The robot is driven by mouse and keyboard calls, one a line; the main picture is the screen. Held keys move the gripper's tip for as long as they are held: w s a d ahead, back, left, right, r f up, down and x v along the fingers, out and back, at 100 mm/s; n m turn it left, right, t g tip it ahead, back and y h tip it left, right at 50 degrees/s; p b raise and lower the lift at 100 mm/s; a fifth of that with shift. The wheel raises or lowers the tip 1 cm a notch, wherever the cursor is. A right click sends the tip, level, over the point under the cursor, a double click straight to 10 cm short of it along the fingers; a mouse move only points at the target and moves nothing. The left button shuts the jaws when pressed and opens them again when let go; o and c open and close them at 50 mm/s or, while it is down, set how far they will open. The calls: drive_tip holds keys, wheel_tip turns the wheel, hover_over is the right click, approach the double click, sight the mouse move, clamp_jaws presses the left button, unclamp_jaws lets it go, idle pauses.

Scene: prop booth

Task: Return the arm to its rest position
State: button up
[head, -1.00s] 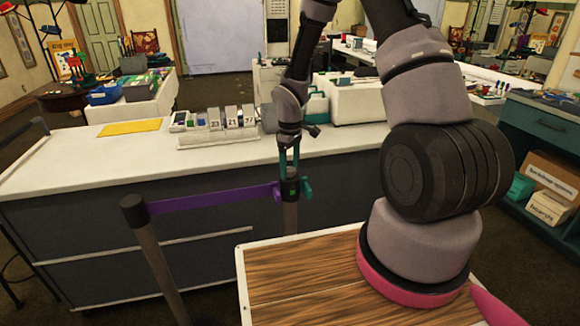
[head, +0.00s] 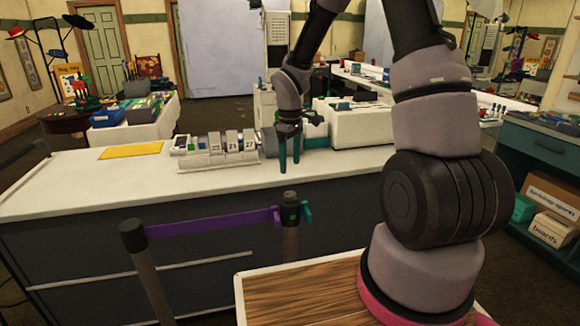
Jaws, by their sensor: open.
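My arm rises from its pink-ringed base at the right of the head view, bends over near the top edge and comes down again left of it. My gripper (head: 290,155) points downward over the right part of the white counter (head: 90,186). Its two green fingers are apart, with nothing between them. The upper bend of my arm is cut off by the top edge of the picture.
A stanchion post (head: 290,240) with a purple belt (head: 210,224) stands in front of the counter. A numbered flip display (head: 215,150) sits left of my gripper, and a yellow sheet (head: 131,151) lies farther left. A shelf with boxes (head: 550,230) is at the right.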

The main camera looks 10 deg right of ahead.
wheel_tip(320, 180, up, 10)
drive_tip(key=s+d+r+m+t, duration=0.1)
drive_tip(key=s+d+m+t, duration=0.1)
drive_tip(key=s+d+m, duration=0.1)
drive_tip(key=s+d+r+m+t+y, duration=0.2)
drive_tip(key=s+r+m+t, duration=0.3)
drive_tip(key=s+r+m, duration=0.5)
drive_tip(key=s+a+f+v, duration=0.1)
drive_tip(key=s+v, duration=0.1)
drive_tip(key=v, duration=1)
drive_tip(key=shift+a+f, duration=0.2)
